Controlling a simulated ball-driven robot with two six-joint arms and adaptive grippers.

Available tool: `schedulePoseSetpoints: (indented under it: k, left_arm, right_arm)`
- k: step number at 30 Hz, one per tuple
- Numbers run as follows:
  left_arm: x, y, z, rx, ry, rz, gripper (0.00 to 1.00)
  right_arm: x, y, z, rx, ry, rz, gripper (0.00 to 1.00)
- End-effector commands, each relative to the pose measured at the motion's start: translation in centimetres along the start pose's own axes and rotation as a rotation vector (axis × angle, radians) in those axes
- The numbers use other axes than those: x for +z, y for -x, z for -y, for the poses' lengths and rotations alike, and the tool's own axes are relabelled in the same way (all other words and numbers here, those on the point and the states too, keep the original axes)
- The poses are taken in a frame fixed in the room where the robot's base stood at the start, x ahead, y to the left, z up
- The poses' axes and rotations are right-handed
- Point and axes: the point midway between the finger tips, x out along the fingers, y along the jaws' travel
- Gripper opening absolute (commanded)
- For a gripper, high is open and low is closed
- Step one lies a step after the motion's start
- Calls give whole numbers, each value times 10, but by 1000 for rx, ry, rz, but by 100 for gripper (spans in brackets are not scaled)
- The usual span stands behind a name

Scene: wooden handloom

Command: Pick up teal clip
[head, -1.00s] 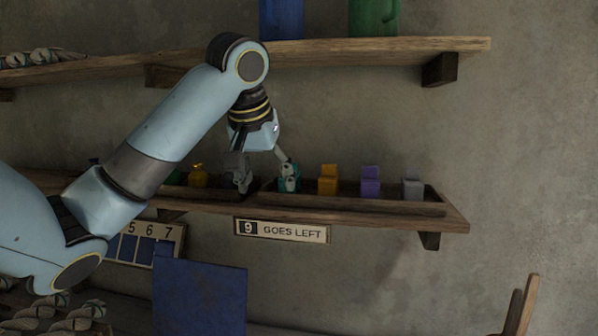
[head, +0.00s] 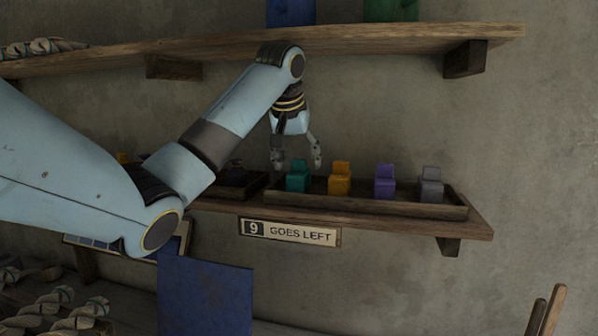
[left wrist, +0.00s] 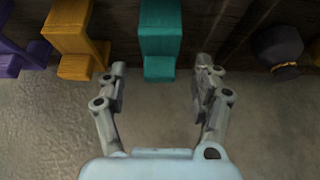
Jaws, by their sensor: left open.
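The teal clip (head: 298,177) stands at the left end of a wooden tray on the lower shelf. It also shows in the left wrist view (left wrist: 160,38), ahead of the fingertips and in line with the gap between them. My left gripper (head: 298,162) is open and empty, just above the clip in the head view. Its two fingers are spread wide in the left wrist view (left wrist: 158,75), and neither is seen closed on the clip. My right gripper is not in view.
An orange clip (head: 340,180), a purple clip (head: 385,182) and a grey clip (head: 431,185) stand in a row to the right of the teal one. A dark object (left wrist: 277,45) lies on its other side. A sign (head: 290,232) hangs on the shelf front.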

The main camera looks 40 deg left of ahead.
Motion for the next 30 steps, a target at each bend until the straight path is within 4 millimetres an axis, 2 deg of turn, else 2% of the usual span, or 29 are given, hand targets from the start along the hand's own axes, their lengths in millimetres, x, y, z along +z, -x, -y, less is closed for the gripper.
schedulePoseSetpoints:
  k: [2, 6, 10, 19, 30]
  left_arm:
    - [-7, -3, 0, 0, 0, 1, 67]
    - [-4, -29, 0, -1, 0, 5, 67]
    - [-5, -46, 0, -1, 0, 2, 67]
    - [-4, -54, 0, -1, 0, 0, 67]
    - [-4, -53, 0, -1, 0, 0, 18]
  right_arm:
    - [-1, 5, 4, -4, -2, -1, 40]
    - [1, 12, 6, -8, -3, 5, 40]
    - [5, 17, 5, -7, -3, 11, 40]
    - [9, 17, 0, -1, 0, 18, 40]
    - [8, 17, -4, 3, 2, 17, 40]
